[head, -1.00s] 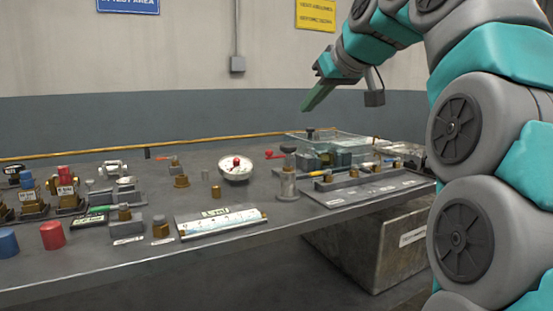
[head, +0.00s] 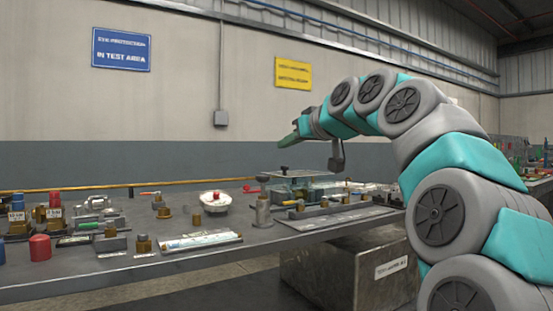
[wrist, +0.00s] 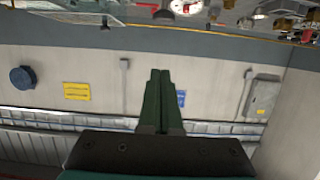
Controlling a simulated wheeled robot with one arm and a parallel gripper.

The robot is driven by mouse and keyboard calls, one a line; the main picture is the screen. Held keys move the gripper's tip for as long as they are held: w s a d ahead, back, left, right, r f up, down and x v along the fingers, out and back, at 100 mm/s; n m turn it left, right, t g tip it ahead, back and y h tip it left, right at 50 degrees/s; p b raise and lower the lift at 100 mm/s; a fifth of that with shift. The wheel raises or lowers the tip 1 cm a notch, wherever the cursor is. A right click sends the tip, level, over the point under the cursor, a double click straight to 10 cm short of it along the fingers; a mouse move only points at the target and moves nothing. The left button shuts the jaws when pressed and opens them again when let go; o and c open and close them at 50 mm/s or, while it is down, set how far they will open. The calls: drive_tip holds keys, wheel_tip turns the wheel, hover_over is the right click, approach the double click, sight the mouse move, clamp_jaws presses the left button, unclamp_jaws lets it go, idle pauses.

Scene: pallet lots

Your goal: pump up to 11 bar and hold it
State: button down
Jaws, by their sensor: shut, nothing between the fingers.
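My gripper (head: 288,140) is in the air above the back of the bench, its green fingers together and empty, pointing left and slightly down. The shut fingers also show in the wrist view (wrist: 158,85), with only wall behind them. A white round dial (head: 215,201) with a red part stands mid-bench; its needle and reading are too small to tell. A clear-walled box (head: 315,187) with a black-topped handle (head: 285,169) stands to its right, below my gripper and apart from it. A red lever (head: 251,189) is beside the box. Which part is the pump is unclear.
Brass fittings and colored caps crowd the bench's left side, including a red cap (head: 40,248). A white labelled plate (head: 200,241) lies near the front edge. A grey block (head: 345,272) stands under the bench.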

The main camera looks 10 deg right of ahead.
hover_over(263, 179)
drive_tip(key=d, duration=0.1)
wheel_tip(263, 179, down, 2)
drive_tip(key=shift+s+d+f, duration=0.1)
drive_tip(key=shift+f, duration=2.15)
wheel_tip(263, 179, down, 4)
drive_tip(key=b, duration=0.3)
drive_tip(key=shift+r, duration=0.1)
